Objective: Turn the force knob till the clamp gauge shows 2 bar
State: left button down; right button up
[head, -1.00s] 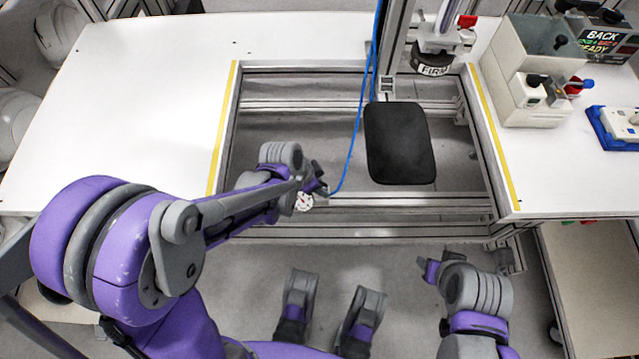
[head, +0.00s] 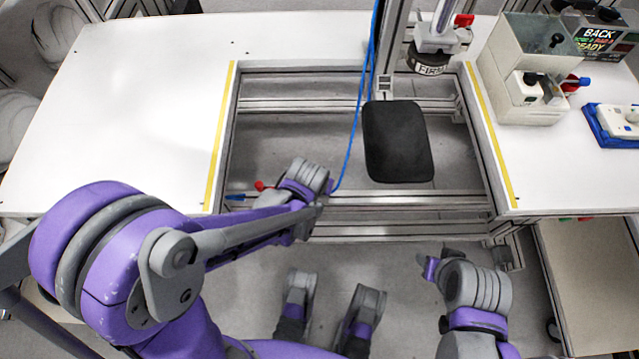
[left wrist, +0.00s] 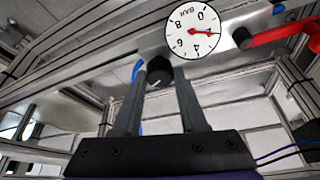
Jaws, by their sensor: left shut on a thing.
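In the left wrist view, the black force knob (left wrist: 159,70) sits between the fingertips of my left gripper (left wrist: 160,78), which is shut on it. The round white clamp gauge (left wrist: 193,31), marked BAR, is just beyond the knob. Its red needle points right, between the 0 and the 4; the needle covers that part of the scale. In the head view, my left wrist (head: 304,180) is at the frame's front rail and hides the knob and gauge. My right gripper (head: 430,267) is low at the right, away from the bench; its finger opening is unclear.
A red lever (left wrist: 290,33) lies right of the gauge. A black pad (head: 398,142) is over the frame opening, and a blue hose (head: 352,140) hangs beside it. A grey box (head: 530,70) and blue tray (head: 603,128) stand at right. The left tabletop (head: 130,100) is clear.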

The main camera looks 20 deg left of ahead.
pick_arm(q)
jog(key=shift+n, duration=0.3)
dwell(0.4)
jog(key=shift+c, duration=2.2)
grip_release()
jog(key=p+v, duration=0.4)
jog(key=v, duration=0.6)
jog(key=shift+d+r, duration=0.2)
jog(key=shift+r, duration=0.2)
jog(key=shift+s, duration=0.2)
